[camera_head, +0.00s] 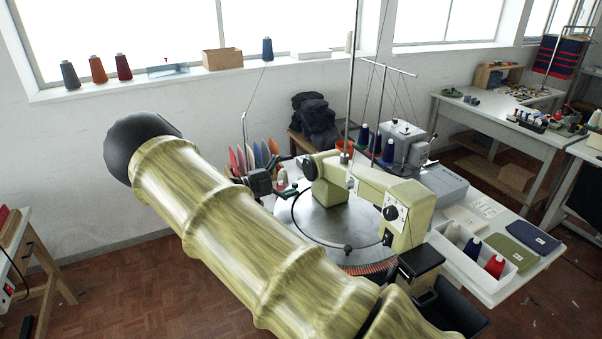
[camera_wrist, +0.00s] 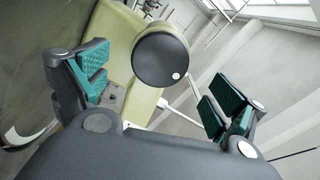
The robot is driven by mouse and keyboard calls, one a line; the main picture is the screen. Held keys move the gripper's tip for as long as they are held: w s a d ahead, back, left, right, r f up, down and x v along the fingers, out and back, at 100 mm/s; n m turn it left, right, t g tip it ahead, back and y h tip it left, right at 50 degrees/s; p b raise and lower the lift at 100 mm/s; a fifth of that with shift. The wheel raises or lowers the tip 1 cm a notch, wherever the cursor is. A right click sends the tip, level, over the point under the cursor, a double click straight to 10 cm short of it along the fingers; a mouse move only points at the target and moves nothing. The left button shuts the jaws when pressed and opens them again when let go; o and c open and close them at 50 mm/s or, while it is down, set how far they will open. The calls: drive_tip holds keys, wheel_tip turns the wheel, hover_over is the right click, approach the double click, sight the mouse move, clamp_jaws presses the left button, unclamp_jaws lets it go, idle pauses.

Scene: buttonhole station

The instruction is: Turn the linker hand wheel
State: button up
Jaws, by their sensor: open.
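The linker (camera_head: 365,190) is a pale green machine with a round metal dial plate and an arm across it. Its hand wheel (camera_head: 311,168) is black and round, at the left end of that arm. In the wrist view the wheel (camera_wrist: 160,58) faces me as a dark disc with a small white dot near its lower right rim. My gripper (camera_head: 272,174) is just left of the wheel. In the wrist view my gripper (camera_wrist: 158,88) is open and empty, its green-padded fingers on either side of the wheel, with gaps and no visible contact.
A tray (camera_head: 462,238) of thread cones and folded cloths (camera_head: 524,240) lies right of the linker. A grey machine (camera_head: 405,150) stands behind it. Thin rods and threads rise above the linker.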

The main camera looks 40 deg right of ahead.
drive_tip(key=v, duration=0.6)
drive_tip(key=shift+a, duration=0.35)
drive_tip(key=shift+f, duration=0.1)
